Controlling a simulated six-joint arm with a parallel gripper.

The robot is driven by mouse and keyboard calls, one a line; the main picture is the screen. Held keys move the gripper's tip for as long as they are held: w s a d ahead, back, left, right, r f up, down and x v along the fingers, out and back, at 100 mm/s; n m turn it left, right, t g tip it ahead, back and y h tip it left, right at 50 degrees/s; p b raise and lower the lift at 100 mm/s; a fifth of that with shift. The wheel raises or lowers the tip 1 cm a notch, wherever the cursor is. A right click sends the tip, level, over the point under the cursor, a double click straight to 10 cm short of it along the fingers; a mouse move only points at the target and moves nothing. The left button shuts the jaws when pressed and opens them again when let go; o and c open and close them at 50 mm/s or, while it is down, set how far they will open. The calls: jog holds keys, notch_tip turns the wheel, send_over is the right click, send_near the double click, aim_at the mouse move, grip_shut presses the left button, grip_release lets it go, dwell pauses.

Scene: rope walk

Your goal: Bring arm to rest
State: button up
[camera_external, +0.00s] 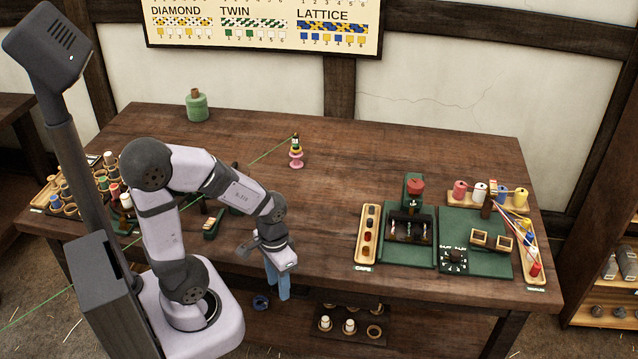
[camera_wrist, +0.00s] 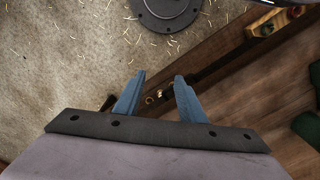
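My gripper (camera_external: 278,279) hangs at the end of my bent arm, pointing down near the front edge of the wooden table (camera_external: 330,220). In the wrist view its two blue fingers (camera_wrist: 157,95) stand apart with a gap between them, and nothing is held. Below them the wrist view shows the table's front edge and the straw-strewn floor (camera_wrist: 60,60).
A green cord (camera_external: 265,155) runs to the pink stand. The table's middle is clear.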

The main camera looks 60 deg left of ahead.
notch_tip(320, 180, up, 9)
jog(key=p, duration=0.9)
jog(key=shift+r, duration=0.15)
